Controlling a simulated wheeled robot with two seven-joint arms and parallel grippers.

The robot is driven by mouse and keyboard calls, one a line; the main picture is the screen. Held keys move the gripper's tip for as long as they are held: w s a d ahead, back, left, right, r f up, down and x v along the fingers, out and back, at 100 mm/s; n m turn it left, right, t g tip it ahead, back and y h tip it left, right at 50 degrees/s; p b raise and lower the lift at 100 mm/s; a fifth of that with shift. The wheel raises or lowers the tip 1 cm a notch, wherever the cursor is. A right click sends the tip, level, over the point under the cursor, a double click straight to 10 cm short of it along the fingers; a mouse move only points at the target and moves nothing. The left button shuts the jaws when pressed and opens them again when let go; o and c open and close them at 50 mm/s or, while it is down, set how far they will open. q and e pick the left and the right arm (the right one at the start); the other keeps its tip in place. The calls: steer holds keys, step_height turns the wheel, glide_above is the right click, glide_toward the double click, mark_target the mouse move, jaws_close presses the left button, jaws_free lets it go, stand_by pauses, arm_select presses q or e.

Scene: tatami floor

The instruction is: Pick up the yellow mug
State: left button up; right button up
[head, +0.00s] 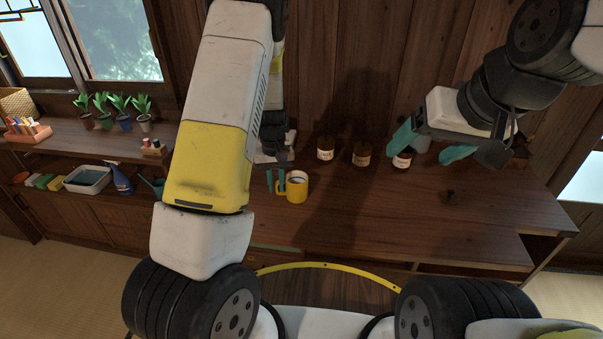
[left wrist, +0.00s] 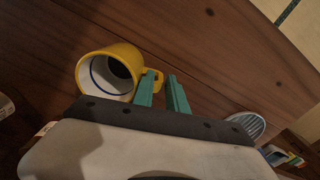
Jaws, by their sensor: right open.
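The yellow mug (head: 297,187) stands upright on the wooden counter (head: 365,215), with its handle on the left side. It also shows in the left wrist view (left wrist: 108,72), with its pale inside and a dark blue ring. My left gripper (head: 275,181) is low beside the handle, its teal fingers apart. In the left wrist view, the left finger overlaps the handle (left wrist: 158,79), whose outer edge shows in the gap between the fingers (left wrist: 162,82). I see no closed grip on it. My right gripper (head: 430,147) is open and empty above the counter's right part.
Several dark-lidded jars (head: 361,154) stand along the counter's back, one partly behind my right gripper. Potted plants (head: 123,112), a grey basin (head: 88,179) and a blue spray bottle (head: 121,179) are on shelves at left. The counter right of the mug is mostly clear.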

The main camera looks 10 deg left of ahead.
arm_select(q)
jaws_close()
stand_by(1.3)
